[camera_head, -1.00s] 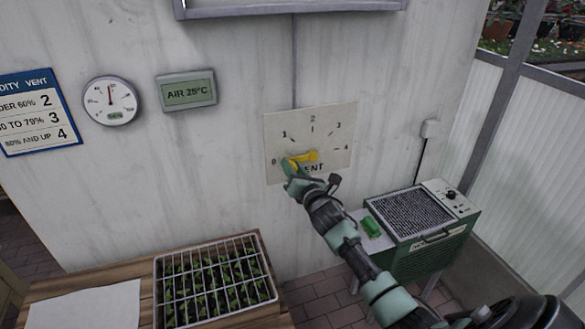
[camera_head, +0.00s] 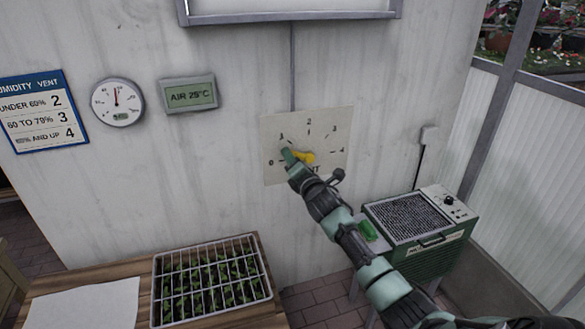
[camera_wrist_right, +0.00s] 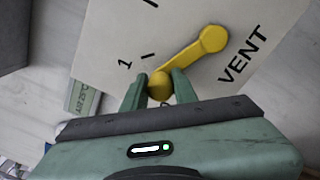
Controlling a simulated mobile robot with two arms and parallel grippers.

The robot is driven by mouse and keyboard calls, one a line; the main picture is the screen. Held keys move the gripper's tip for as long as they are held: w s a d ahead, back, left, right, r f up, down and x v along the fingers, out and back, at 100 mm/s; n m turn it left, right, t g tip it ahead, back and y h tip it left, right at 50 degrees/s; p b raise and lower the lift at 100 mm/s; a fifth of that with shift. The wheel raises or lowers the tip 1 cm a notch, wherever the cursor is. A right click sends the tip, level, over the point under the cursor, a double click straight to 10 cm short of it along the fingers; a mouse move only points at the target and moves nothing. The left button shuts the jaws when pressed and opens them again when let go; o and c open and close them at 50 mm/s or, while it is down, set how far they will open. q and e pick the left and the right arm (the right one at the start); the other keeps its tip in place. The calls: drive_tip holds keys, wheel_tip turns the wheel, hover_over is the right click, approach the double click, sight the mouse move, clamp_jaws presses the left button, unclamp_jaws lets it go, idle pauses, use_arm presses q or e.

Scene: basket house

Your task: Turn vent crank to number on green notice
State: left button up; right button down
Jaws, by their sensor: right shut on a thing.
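The yellow vent crank (camera_head: 307,158) is mounted on a pale dial plate (camera_head: 337,121) marked 0 to 4 and VENT. My right gripper (camera_head: 288,155) is at the crank's handle end. A blue-headed humidity and vent notice (camera_head: 42,112) lists under 60% as 2, 60 to 79% as 3, 80% and up as 4. No green notice shows. My left gripper is out of view.
A round gauge (camera_head: 117,102) with its needle near upright and an AIR 25°C display (camera_head: 188,94) hang on the wall. Below are a seedling tray (camera_head: 212,281), a paper sheet (camera_head: 85,304) and a green heater (camera_head: 428,259).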

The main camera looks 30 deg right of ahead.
drive_tip(key=d+r+m, duration=0.1)
drive_tip(key=m, duration=0.1)
drive_tip(key=r+m+p, duration=0.1)
drive_tip(key=m, duration=0.1)
drive_tip(key=shift+s+d+r, duration=0.2)
drive_tip(key=shift+d+r, duration=0.1)
drive_tip(key=shift+d, duration=0.1)
drive_tip(key=m, duration=0.1)
drive_tip(key=d+r+m, duration=0.1)
drive_tip(key=shift+s+d+r+m, duration=0.1)
drive_tip(key=shift+s+d+m, duration=0.15)
drive_tip(key=shift+m, duration=0.15)
drive_tip(key=d+m, duration=0.1)
drive_tip(key=d+m+p, duration=0.1)
drive_tip(key=m, duration=0.1)
drive_tip(key=shift+s+d+r+h, duration=0.1)
drive_tip(key=shift+s+r+h, duration=0.1)
drive_tip(key=shift+r+h, duration=0.2)
drive_tip(key=shift+s+d+m, duration=0.15)
drive_tip(key=shift+d+m, duration=0.35)
drive_tip(key=shift+m, duration=0.35)
drive_tip(key=shift+s+d+m, duration=0.1)
drive_tip(key=shift+d+m, duration=0.35)
drive_tip(key=shift+m, duration=0.4)
drive_tip(key=c, duration=1.1)
unclamp_jaws()
